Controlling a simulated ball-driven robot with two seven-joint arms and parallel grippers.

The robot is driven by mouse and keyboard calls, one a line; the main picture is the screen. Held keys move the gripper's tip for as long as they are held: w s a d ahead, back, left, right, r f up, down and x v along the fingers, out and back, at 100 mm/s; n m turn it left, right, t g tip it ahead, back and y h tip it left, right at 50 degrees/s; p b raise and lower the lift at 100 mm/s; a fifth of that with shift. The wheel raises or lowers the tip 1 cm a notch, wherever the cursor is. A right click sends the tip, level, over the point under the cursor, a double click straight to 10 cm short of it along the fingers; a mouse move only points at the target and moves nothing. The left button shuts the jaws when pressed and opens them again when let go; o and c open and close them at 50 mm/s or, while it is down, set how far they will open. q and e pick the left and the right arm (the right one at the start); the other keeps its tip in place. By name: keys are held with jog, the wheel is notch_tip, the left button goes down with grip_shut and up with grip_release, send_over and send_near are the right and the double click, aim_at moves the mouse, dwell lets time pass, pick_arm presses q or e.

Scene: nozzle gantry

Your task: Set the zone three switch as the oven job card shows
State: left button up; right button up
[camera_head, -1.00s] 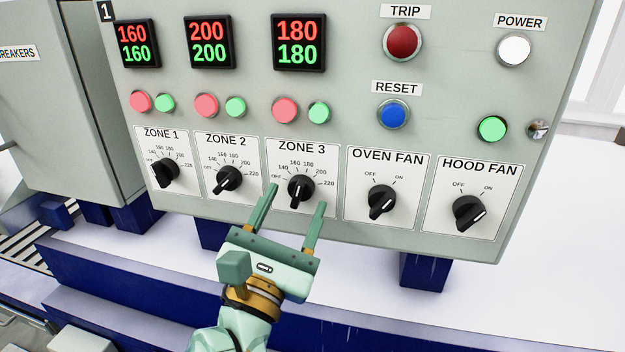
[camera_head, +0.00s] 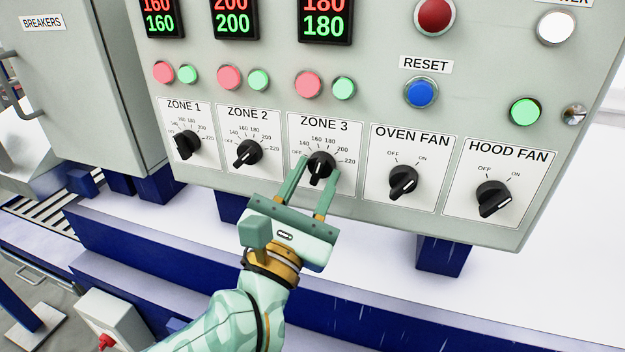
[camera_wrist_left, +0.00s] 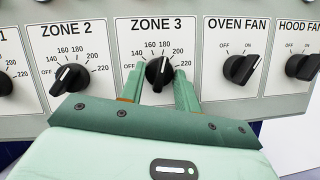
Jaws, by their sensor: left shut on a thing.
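The zone three switch (camera_head: 321,161) is a black rotary knob under the "ZONE 3" label, with a scale from OFF through 140 to 220. It also shows in the left wrist view (camera_wrist_left: 159,71), where its white line points roughly up, near the 160 to 180 marks; the exact setting is hard to read. My left gripper (camera_head: 317,172) has its green fingers on either side of this knob, shut on it. In the left wrist view the fingertips cover the knob's sides. The oven job card is not in view. My right gripper is not in view.
The zone two knob (camera_head: 248,153) is close on the left and the oven fan knob (camera_head: 403,182) on the right. The zone three display (camera_head: 325,20) reads 180. Red and green lamps sit above the knobs. A blue frame (camera_head: 330,290) runs below the panel.

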pick_arm(q)
jog(key=shift+n+y+b, duration=0.3)
jog(key=shift+n+y, duration=0.1)
jog(key=shift+n, duration=0.2)
jog(key=n+t+y+b, duration=0.1)
jog(key=n+y+b, duration=0.1)
jog(key=n, duration=0.2)
jog(key=shift+d+n, duration=0.1)
jog(key=shift+n, duration=0.2)
jog(key=shift+n+t+y+b, duration=0.3)
jog(key=shift+n+y+b, duration=0.15)
jog(key=shift+n+y, duration=0.65)
jog(key=shift+r+n, duration=0.15)
jog(key=shift+n, duration=0.25)
jog(key=o, duration=1)
jog(key=shift+d, duration=0.1)
jog(key=shift+w, duration=0.1)
